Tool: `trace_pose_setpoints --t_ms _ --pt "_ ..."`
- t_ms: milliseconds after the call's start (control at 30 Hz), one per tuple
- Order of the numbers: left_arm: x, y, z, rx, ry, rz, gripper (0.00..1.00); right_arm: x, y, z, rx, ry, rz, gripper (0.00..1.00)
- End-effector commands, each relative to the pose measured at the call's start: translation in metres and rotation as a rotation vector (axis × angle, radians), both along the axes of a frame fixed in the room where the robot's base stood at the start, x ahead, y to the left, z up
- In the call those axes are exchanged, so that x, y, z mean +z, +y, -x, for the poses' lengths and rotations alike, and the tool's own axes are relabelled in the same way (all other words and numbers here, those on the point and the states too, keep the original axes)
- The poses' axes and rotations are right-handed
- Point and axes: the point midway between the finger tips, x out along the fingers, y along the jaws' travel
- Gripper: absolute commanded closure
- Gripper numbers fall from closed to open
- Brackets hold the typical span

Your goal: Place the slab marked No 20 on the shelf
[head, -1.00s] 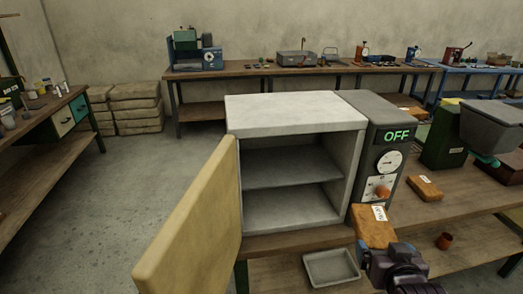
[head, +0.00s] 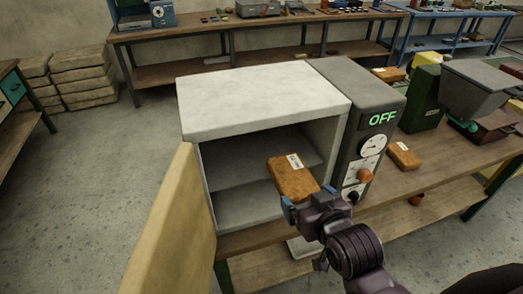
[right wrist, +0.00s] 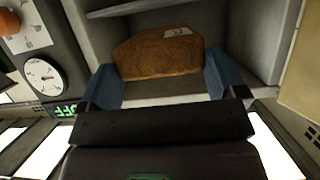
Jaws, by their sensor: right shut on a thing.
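My right gripper (head: 308,196) is shut on a brown slab (head: 290,176) with a white label, whose text is too small to read. The slab is tilted and held in front of the open cabinet's mouth. In the right wrist view the slab (right wrist: 160,55) sits between the two blue fingers. The cabinet (head: 262,97) has a grey inner shelf (head: 235,160), partly hidden behind the slab; the shelf looks bare where it shows. I cannot tell whether the slab is past the cabinet's front edge. My left gripper is not in view.
The cabinet's door (head: 165,235) stands open at the left. A control box (head: 365,100) reading OFF is at the right. A grey tray (head: 300,247) sits below, partly hidden by my arm.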

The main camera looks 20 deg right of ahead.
Motion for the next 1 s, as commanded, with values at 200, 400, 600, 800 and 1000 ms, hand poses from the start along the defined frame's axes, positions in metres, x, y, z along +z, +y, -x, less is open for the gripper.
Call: trace_pose_setpoints --t_ms 200,400,600,800,1000 --pt "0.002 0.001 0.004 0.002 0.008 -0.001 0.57 0.003 0.002 -0.035 0.001 -0.007 -0.001 0.47" --pt "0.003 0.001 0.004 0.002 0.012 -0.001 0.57 0.003 0.003 -0.074 0.002 -0.005 -0.001 0.47" --pt "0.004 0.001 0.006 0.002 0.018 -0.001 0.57 0.003 0.004 -0.114 0.001 -0.006 -0.002 0.47" --pt "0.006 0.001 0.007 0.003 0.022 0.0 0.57 0.003 0.006 -0.15 0.001 -0.005 -0.002 0.47" --pt "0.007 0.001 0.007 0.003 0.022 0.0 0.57 0.002 0.005 -0.166 0.001 -0.004 -0.001 0.47"
